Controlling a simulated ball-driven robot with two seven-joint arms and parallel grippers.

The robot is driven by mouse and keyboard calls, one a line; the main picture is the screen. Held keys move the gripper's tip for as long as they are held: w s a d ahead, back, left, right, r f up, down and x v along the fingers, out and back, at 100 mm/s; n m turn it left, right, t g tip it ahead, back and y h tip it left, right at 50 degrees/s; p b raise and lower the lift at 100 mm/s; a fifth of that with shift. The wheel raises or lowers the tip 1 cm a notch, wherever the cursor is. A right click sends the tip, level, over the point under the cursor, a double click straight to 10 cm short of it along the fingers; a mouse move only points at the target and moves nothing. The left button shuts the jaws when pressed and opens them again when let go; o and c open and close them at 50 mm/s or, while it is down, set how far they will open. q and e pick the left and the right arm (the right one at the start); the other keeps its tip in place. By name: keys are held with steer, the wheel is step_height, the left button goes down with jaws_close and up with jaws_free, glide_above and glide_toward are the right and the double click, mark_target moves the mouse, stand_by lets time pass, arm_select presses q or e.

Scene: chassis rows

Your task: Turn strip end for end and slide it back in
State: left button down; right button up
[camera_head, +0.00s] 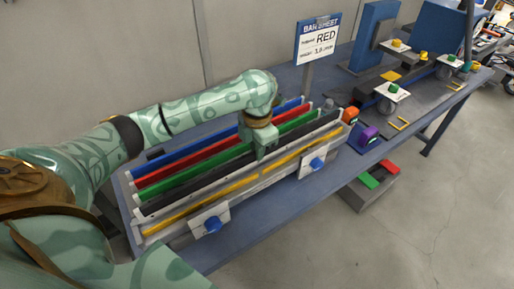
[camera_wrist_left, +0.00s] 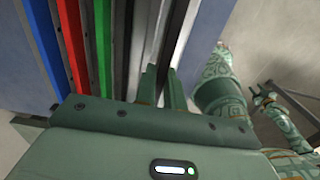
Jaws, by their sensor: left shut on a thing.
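Long parallel strips lie in rows on a rack on the table: a blue strip (camera_head: 190,158), a red strip (camera_head: 200,167), a green strip (camera_head: 205,176) and a black strip (camera_head: 190,197). The blue strip (camera_wrist_left: 45,45), red strip (camera_wrist_left: 72,45) and green strip (camera_wrist_left: 103,50) also show left of the fingers in the left wrist view. My left gripper (camera_head: 261,155) points down over the row beside the green strip. Its fingers (camera_wrist_left: 161,88) are shut on a dark strip, apparently the black one; the grip itself is partly hidden.
A yellow bar (camera_head: 225,188) runs along the pale front rail, which has blue knobs (camera_head: 213,224) on white plates. Orange and purple blocks (camera_head: 368,135) sit right of the rack. A grey bin (camera_head: 370,188) stands below the table.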

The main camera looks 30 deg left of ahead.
mark_target(257, 163)
arm_select(q)
steer(key=shift+p, duration=0.45)
steer(key=shift+f+b, duration=0.35)
steer(key=shift+f, duration=0.55)
stand_by(0.5)
steer(key=shift+f, duration=0.35)
steer(key=shift+f+b, duration=0.55)
steer(key=shift+f, duration=0.2)
steer(key=shift+f, duration=0.15)
steer(key=c, duration=1.4)
jaws_free()
